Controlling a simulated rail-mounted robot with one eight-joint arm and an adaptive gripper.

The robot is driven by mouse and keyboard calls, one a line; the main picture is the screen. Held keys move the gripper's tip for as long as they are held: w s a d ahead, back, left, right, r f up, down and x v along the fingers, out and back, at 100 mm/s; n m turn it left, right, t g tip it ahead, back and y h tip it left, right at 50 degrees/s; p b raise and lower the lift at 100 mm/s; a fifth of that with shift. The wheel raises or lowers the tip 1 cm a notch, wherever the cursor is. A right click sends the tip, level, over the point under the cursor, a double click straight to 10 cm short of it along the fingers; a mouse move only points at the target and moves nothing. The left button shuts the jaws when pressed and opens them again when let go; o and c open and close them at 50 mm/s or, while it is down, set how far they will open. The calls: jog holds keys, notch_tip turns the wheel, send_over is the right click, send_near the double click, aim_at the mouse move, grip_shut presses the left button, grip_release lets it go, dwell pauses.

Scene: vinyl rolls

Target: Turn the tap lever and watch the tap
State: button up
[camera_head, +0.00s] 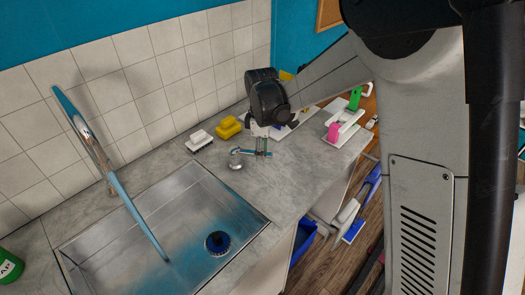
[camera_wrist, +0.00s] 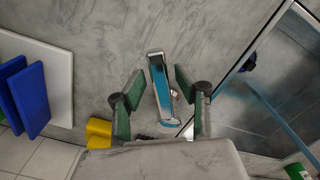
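The chrome tap lever (camera_head: 250,152) stands on the grey counter to the right of the sink, with a round knob (camera_head: 236,165) beside it. In the wrist view the lever (camera_wrist: 160,85) shows as a chrome bar with blue reflections. My gripper (camera_wrist: 155,100) is open, with one green-padded finger on each side of the lever and visible gaps between. In the head view my gripper (camera_head: 262,135) is above the lever and its fingers are mostly hidden. The long chrome tap (camera_head: 92,148) reaches over the sink; I cannot tell whether water runs.
The metal sink (camera_head: 190,195) has a dark drain (camera_head: 217,243). A white brush (camera_head: 198,140) and yellow brush (camera_head: 229,127) lie behind the lever near the tiled wall. A white rack (camera_head: 343,125) stands to the right. A green bottle (camera_head: 10,268) is at far left.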

jog(key=shift+o, duration=0.3)
notch_tip(320, 180, up, 12)
dwell(0.5)
dwell(0.4)
